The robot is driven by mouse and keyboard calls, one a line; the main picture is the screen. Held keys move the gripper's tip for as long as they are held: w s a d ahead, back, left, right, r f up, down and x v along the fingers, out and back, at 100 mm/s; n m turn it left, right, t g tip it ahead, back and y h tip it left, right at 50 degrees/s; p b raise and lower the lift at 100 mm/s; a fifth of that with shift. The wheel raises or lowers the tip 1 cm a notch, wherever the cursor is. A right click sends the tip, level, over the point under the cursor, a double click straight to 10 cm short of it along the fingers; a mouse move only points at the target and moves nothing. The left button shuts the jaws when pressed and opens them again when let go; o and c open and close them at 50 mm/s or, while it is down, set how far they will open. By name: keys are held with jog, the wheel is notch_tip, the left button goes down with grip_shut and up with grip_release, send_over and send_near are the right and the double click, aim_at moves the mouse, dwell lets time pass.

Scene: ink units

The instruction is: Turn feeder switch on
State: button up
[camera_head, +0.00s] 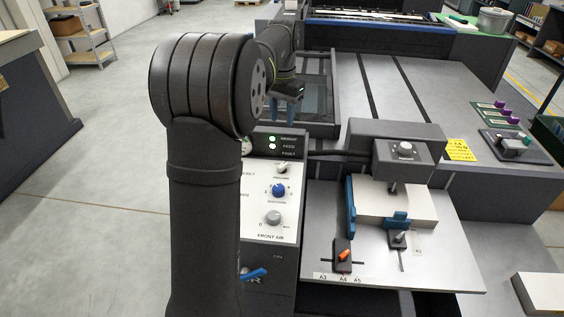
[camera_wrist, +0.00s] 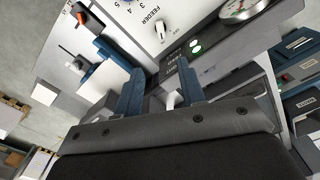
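The feeder switch is a small pale pointer knob (camera_wrist: 160,30) beside the printed word FEEDER in the wrist view. In the head view it shows as a knob (camera_head: 283,168) near the top of the white control panel (camera_head: 256,208); its exact setting is hard to read. My gripper (camera_wrist: 159,75) is open, with its two blue fingers apart and apart from the switch. In the head view my gripper (camera_head: 284,110) hangs above and behind the panel, partly hidden by my arm. The fingers hold nothing that I can make out.
The panel has a blue knob (camera_head: 278,190), a grey knob (camera_head: 272,217) and a blue lever (camera_head: 255,273). Two lamps (camera_head: 272,141) above are lit; the fault lamp looks dark. A gauge (camera_wrist: 240,10) adjoins the lamps. A feed table (camera_head: 440,262) with a paper stack (camera_head: 400,203) stands to the right.

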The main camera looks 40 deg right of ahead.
aim_at(282, 165)
notch_tip(282, 165, down, 17)
jog(key=shift+f, duration=0.1)
dwell(0.4)
